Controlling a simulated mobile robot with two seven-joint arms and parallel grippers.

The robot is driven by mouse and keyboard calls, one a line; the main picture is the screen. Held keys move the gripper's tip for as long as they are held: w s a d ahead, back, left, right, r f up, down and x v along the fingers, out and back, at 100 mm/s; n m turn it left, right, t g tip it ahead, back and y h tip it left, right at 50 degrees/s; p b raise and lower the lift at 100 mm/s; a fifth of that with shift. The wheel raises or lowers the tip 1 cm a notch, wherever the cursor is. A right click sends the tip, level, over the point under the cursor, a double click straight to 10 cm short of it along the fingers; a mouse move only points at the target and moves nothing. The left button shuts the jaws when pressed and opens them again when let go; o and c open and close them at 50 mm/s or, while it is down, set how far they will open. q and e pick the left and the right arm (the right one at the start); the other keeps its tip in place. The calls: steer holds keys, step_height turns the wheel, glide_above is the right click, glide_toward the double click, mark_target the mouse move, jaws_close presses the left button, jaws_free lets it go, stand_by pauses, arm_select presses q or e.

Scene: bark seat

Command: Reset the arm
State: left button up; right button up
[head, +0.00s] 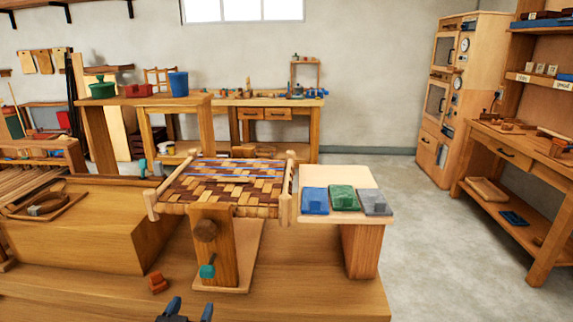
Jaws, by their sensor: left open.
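My left gripper (190,308) shows at the bottom edge, left of centre, with two blue-tipped fingers spread apart. Nothing shows between the fingers. It is in front of the low wooden workbench (305,303), and the rest of the arm is cut off by the frame. The woven bark seat (225,187) rests on a wooden stand beyond the gripper, with brown, tan and blue strips in its frame. The gripper appears apart from the seat. My right gripper is not in view.
A small orange-red object (157,283) lies on the bench near the gripper. A teal-handled clamp (207,270) is on the stand's front. Blue (315,201), green (343,198) and grey (374,202) pads lie on a side board. Open floor (440,240) lies to the right.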

arm_select(q)
steer(key=s+a+f+g, duration=0.2)
steer(key=s+f, duration=0.3)
steer(key=s, duration=0.3)
steer(key=s+a+f+g+p, duration=0.1)
steer(key=s+a+f+g, duration=0.1)
steer(key=s+f, duration=0.3)
steer(key=s+a+f+g+y+p, duration=0.1)
steer(key=s+f, duration=0.4)
steer(key=s, duration=0.6)
steer(key=shift+s+a+n+g, duration=0.15)
steer(key=shift+a+n+g, duration=0.25)
steer(key=shift+a+g, duration=0.5)
steer(key=shift+f, duration=0.1)
